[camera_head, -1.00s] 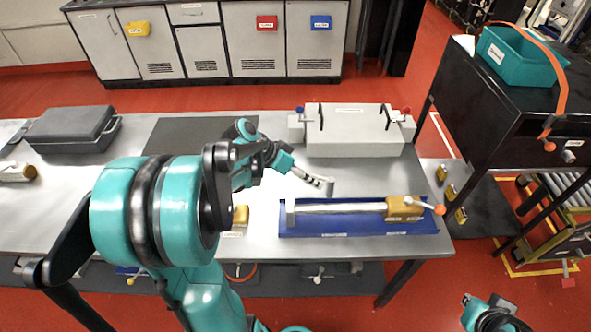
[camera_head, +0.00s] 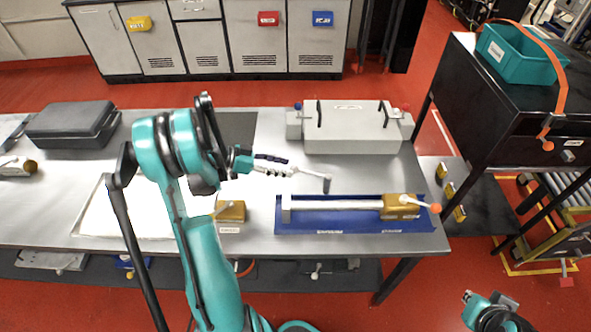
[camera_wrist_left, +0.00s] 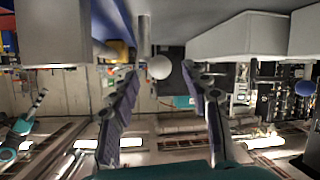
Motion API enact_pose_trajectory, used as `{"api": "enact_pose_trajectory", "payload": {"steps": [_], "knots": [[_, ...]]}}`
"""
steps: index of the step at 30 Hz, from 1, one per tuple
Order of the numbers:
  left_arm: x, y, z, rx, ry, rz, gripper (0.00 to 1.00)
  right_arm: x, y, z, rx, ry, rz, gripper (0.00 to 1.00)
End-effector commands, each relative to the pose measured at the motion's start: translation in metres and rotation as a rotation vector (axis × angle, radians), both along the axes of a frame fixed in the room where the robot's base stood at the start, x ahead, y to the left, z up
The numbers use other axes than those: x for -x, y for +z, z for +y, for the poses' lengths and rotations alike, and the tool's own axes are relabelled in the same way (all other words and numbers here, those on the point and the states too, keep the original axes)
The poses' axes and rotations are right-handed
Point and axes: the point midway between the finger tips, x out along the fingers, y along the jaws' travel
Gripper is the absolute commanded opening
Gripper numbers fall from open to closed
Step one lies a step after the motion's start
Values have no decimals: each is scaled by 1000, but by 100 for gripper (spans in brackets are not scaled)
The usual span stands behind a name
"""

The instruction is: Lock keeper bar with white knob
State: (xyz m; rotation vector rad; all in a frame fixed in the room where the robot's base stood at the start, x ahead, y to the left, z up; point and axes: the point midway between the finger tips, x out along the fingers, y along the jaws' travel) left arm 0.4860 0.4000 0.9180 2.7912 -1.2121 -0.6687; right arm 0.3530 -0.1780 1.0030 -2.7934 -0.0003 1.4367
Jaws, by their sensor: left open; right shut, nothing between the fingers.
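In the left wrist view a pale round knob (camera_wrist_left: 159,67) sits on a grey bar (camera_wrist_left: 143,36), between and beyond the fingers of my left gripper (camera_wrist_left: 165,72). The fingers are open and apart from the knob. In the head view my left gripper (camera_head: 284,166) is above the table, left of a slim bar with a grey upright end (camera_head: 327,185), which seems to be the same part. What it is mounted on cannot be told. My right gripper (camera_head: 500,308) shows partly at the bottom right, shut and empty.
A blue tray (camera_head: 300,224) holds a pale rod and a yellow block (camera_head: 400,206) with an orange-tipped lever. A grey box (camera_head: 350,140) with handles stands behind. Another yellow block (camera_head: 231,211) is left of the tray. A dark case (camera_head: 70,130) is far left.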

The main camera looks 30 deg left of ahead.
Motion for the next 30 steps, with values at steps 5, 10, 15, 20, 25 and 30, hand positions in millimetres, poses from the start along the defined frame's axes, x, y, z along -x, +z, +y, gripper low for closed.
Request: {"api": "enact_pose_trajectory", "payload": {"steps": [5,10,15,20,25,30], "knots": [[-17,-12,-21,0,-3,0,47,0,-10,0,0,0,0,0],[-25,-16,-30,0,-1,2,47,0,-13,0,0,0,0,0],[-26,-16,-31,1,1,2,47,0,-12,0,0,0,0,0],[-26,-16,-31,1,1,2,34,0,-12,0,0,0,0,0],[-26,-16,-31,0,0,3,0,0,-12,0,0,0,0,0],[-28,-16,-31,-1,0,2,0,0,-12,0,0,0,0,0]]}}
